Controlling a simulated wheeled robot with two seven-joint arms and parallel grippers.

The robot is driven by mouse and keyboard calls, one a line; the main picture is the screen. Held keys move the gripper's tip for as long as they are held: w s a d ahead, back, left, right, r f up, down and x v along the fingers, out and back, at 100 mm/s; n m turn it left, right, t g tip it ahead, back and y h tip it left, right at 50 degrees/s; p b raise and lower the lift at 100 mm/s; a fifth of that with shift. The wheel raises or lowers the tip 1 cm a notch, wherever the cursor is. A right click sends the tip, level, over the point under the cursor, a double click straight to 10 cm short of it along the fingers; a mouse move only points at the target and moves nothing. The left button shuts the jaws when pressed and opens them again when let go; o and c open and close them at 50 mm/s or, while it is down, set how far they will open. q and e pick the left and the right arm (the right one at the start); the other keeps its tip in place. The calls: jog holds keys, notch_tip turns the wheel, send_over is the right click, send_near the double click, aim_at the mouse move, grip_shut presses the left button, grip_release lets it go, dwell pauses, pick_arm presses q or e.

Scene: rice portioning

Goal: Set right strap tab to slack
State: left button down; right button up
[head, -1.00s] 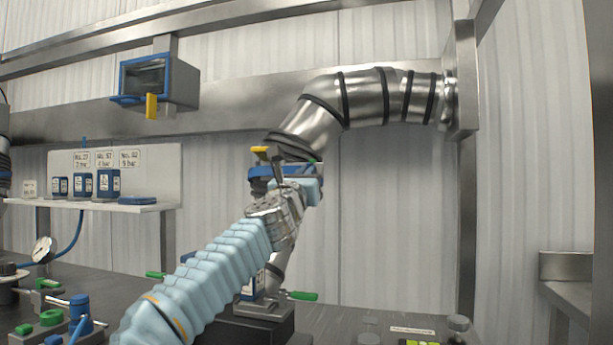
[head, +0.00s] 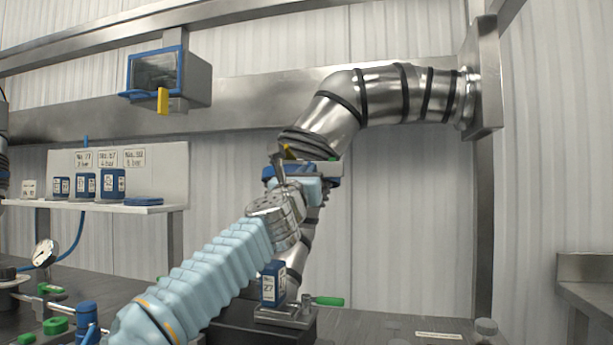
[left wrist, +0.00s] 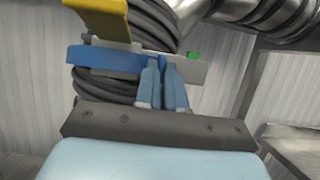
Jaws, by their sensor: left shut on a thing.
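A blue strap (head: 270,172) sits around a dark ribbed part of the steel pipe. In the left wrist view the blue strap (left wrist: 100,55) has a grey plate on its right, with a green mark (left wrist: 193,56) at its upper edge. The right gripper is out of view.
The steel pipe (head: 335,105) bends right to a wall mount. A blue-framed box (head: 155,72) with a yellow handle hangs upper left. A shelf (head: 95,206) holds blue containers.

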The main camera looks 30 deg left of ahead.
pick_arm(q)
jog(key=c, duration=1.2)
grip_release()
jog(key=shift+c, duration=0.2)
jog(key=b+v, duration=0.6)
jog(key=v, duration=0.7)
jog(key=shift+s, duration=0.4)
jog(key=shift+d+f, duration=0.1)
